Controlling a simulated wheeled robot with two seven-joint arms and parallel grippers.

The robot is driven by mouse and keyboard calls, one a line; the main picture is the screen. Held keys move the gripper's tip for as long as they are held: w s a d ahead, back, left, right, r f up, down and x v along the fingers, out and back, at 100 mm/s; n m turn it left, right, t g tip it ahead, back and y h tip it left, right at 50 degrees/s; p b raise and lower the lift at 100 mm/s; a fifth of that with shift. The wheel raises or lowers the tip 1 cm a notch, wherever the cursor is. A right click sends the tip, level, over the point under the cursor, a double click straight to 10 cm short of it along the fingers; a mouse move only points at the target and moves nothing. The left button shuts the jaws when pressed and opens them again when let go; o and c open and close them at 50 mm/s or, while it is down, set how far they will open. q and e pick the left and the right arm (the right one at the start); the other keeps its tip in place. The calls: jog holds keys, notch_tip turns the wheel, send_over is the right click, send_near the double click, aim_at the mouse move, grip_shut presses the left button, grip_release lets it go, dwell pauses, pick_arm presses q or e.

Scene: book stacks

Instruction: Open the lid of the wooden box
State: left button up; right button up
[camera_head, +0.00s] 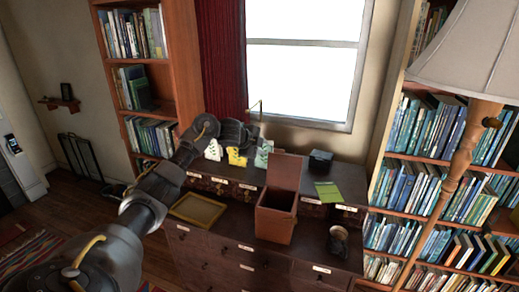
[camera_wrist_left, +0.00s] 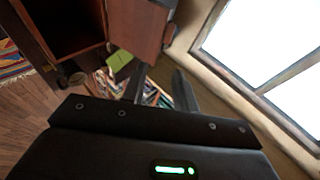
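The reddish-brown wooden box (camera_head: 274,223) stands on the dark dresser. Its lid (camera_head: 284,171) is raised, standing upright at the back, and the dark inside of the box shows. In the left wrist view the box (camera_wrist_left: 105,18) is at the upper left, with the lid (camera_wrist_left: 140,25) beside its opening. My left gripper (camera_head: 262,112) is up behind and left of the lid, near the window, apart from the box. In the left wrist view its two fingers (camera_wrist_left: 162,88) are apart with nothing between them. My right gripper is not in view.
The dresser top (camera_head: 236,222) also bears a wooden tray (camera_head: 198,210), a green card (camera_head: 328,191), a dark small box (camera_head: 320,160) and a cup (camera_head: 339,240). Small figures stand at the back left. Bookshelves flank the window (camera_head: 303,60); a lamp (camera_head: 470,50) stands right.

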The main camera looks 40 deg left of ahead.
pick_arm(q)
jog(key=shift+s+r, duration=0.35)
jog(key=shift+s, duration=0.2)
